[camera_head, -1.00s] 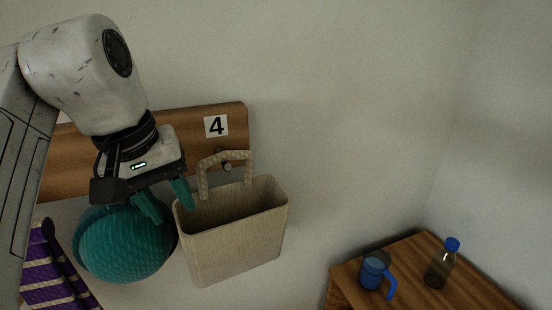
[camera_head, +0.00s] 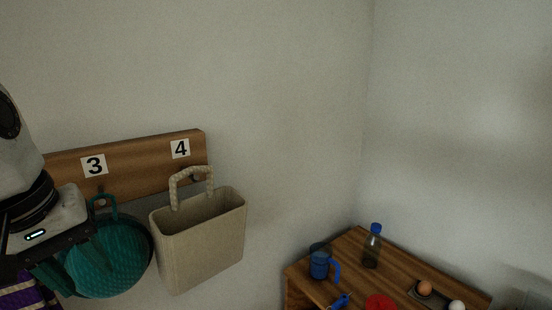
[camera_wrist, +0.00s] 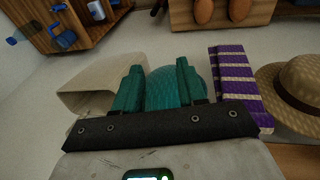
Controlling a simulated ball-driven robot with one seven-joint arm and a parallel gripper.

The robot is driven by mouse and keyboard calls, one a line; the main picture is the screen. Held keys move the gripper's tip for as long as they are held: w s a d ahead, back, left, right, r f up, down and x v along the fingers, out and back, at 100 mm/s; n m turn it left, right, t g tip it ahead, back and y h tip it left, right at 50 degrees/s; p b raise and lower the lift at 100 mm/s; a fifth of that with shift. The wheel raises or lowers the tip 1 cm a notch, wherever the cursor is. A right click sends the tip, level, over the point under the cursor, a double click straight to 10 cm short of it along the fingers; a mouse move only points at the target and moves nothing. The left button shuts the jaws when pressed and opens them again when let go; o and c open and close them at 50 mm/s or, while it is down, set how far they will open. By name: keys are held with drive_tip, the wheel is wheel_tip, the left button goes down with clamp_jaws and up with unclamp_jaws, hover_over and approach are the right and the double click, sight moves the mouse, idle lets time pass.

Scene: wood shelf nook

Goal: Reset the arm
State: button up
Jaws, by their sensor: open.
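My gripper (camera_wrist: 158,88) is open, with its two teal fingers apart and nothing between them. In the head view it is at the lower left, in front of the left part of the teal round bag (camera_head: 118,258). That bag hangs by its loop from a hook under the number 3 on the wooden hook board (camera_head: 140,180). In the wrist view the teal bag (camera_wrist: 163,90) shows behind and between the fingers. The beige bag (camera_head: 203,246) hangs by its handle from the hook under the number 4, right of the gripper.
A wooden shelf (camera_head: 345,248) at lower right holds a blue mug (camera_head: 319,265), a dark bottle (camera_head: 372,250), a red item (camera_head: 380,302) and eggs (camera_head: 424,288). A purple striped cloth item (camera_wrist: 238,85) and a straw hat (camera_wrist: 295,85) are beside the teal bag. Open space lies before the bare wall.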

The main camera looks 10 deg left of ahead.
drive_tip(key=w+d+f+m+h, duration=0.1)
drive_tip(key=w+d+f+m, duration=0.1)
drive_tip(key=w+d+f, duration=0.45)
drive_tip(key=w+d+f+m, duration=0.1)
drive_tip(key=w+d+f, duration=0.2)
drive_tip(key=d+f, duration=0.65)
drive_tip(key=w+d+f+m+h, duration=0.15)
drive_tip(key=w+d+f, duration=0.3)
drive_tip(key=d, duration=0.65)
drive_tip(key=d+f+m, duration=0.1)
drive_tip(key=d+f, duration=0.3)
drive_tip(key=d, duration=0.3)
drive_tip(key=d+f+m, duration=0.1)
drive_tip(key=d+f, duration=0.3)
drive_tip(key=d, duration=0.3)
drive_tip(key=s+d+f+m, duration=0.1)
drive_tip(key=s+d+f, duration=0.55)
drive_tip(key=d, duration=0.45)
drive_tip(key=s+d+f+m, duration=0.1)
drive_tip(key=s+d+f, duration=0.1)
drive_tip(key=s, duration=0.6)
drive_tip(key=s+d+f+m+g+y, duration=0.1)
drive_tip(key=s+d+f, duration=0.1)
drive_tip(key=s, duration=0.6)
drive_tip(key=s+d+f+m+g+y, duration=0.1)
drive_tip(key=s+d+f, duration=0.1)
drive_tip(key=s, duration=0.6)
drive_tip(key=shift+s+d+f, duration=0.25)
drive_tip(key=shift+s+d, duration=0.05)
drive_tip(key=shift+s, duration=0.1)
